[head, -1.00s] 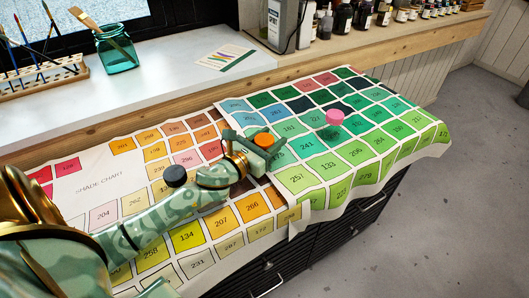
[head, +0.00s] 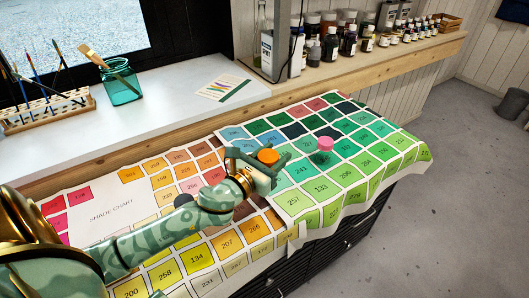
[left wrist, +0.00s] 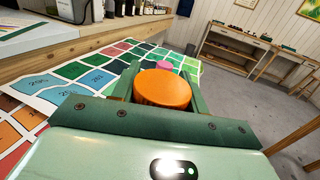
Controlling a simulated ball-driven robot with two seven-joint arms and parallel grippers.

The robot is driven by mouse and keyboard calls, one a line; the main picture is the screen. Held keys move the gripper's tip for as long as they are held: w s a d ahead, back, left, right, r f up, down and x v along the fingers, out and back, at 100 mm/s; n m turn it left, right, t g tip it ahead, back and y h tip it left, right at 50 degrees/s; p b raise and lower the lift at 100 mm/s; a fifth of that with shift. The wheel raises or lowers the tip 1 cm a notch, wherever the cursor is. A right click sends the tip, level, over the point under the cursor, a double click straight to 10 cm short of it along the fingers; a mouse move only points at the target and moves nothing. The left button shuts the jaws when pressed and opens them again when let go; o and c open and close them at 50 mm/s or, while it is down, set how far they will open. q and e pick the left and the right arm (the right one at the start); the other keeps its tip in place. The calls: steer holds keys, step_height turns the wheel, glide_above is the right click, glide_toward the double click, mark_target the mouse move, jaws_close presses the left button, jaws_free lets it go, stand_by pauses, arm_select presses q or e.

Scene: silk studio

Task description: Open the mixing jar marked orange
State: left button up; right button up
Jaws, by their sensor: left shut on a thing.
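The orange cap (head: 268,156) of the mixing jar sits between the two fingers of my left gripper (head: 262,164), which is shut on the jar. In the left wrist view the round cap (left wrist: 162,90) stands up between the green fingers. The jar's body is hidden by the fingers, and I cannot tell whether they press on the cap or the body. A pink-capped jar (head: 326,144) stands apart to the right on the green swatches. A dark-capped jar (head: 182,200) is partly hidden behind my left arm. My right gripper is not in view.
A cloth shade chart (head: 110,205) covers the worktop. Behind it, the white sill holds a brush rack (head: 45,110), a teal glass jar (head: 120,84) and a card (head: 222,88). Several bottles (head: 350,40) line the shelf at the back right. The green swatches at the right are mostly clear.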

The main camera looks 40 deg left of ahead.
arm_select(q)
steer(key=s+d+r+p, duration=0.2)
steer(key=s+d+r, duration=0.1)
steer(key=s+d, duration=0.2)
steer(key=shift+s+d+r, duration=0.2)
steer(key=shift+s+d, duration=0.15)
steer(key=shift+d, duration=0.4)
steer(key=o, duration=0.5)
steer(key=shift+c, duration=0.2)
steer(key=c, duration=0.8)
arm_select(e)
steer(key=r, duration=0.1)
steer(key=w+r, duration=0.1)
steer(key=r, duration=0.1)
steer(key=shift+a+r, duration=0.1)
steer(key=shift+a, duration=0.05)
arm_select(q)
steer(key=shift+c, duration=0.2)
steer(key=s+d+r+n+y, duration=0.1)
steer(key=s+r, duration=0.2)
steer(key=s, duration=0.8)
steer(key=shift+d+r+y, duration=0.15)
steer(key=shift+d+y, duration=0.15)
steer(key=shift+d, duration=0.1)
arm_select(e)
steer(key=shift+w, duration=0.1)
